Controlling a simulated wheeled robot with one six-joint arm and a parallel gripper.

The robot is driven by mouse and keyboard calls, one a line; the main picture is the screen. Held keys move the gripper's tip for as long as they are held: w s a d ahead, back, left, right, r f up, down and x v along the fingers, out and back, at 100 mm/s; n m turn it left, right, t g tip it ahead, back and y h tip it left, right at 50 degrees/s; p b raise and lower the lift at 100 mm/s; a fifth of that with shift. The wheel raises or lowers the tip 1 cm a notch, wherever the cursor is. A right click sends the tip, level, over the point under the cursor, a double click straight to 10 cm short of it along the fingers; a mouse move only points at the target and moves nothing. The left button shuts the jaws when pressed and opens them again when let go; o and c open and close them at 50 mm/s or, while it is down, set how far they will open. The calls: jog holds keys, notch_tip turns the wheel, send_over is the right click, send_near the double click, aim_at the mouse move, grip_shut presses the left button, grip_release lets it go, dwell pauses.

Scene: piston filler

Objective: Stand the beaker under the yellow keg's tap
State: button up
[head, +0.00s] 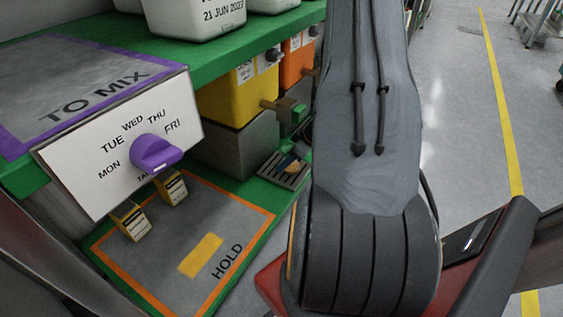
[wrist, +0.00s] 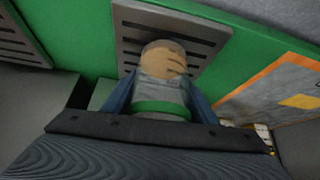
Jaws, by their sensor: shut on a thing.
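The yellow keg (head: 226,97) stands on a grey block on the green bench, with its tap (head: 276,105) pointing right. A slotted drip tray (head: 272,174) lies below and in front of this tap. In the wrist view, my gripper (wrist: 160,100) has its blue fingers shut on the beaker (wrist: 160,68), a clear vessel with a tan part and a green band. The beaker overlaps a slotted tray (wrist: 130,38); I cannot tell whether it touches it. In the head view my arm hides most of the gripper. A small tan and blue patch shows over the drip tray.
An orange keg (head: 292,64) stands behind the yellow one. A sign with a purple day knob (head: 156,153) and the orange-edged HOLD mat (head: 226,262) are at left and front. Another slotted tray (wrist: 18,45) is at left in the wrist view. Open floor is right.

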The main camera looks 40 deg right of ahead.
jog(key=shift+w+a+f+b, duration=0.15)
jog(key=shift+w+a, duration=0.1)
jog(key=shift+w, duration=0.25)
jog(key=shift+w+a+b, duration=0.15)
jog(key=shift+w+a, duration=0.05)
jog(key=shift+w, duration=0.3)
jog(key=shift+s+d+f+b, duration=0.1)
jog(key=shift+s+f+b, duration=0.15)
jog(key=shift+b, duration=0.25)
jog(key=o, duration=1.1)
jog(key=p+v, duration=0.3)
jog(key=v, duration=0.2)
jog(key=shift+r+p, duration=0.4)
jog(key=s+d+p, duration=0.4)
jog(key=s+d, duration=0.1)
jog(key=s, duration=0.6)
jog(key=shift+f+p, duration=0.35)
jog(key=shift+p, duration=0.05)
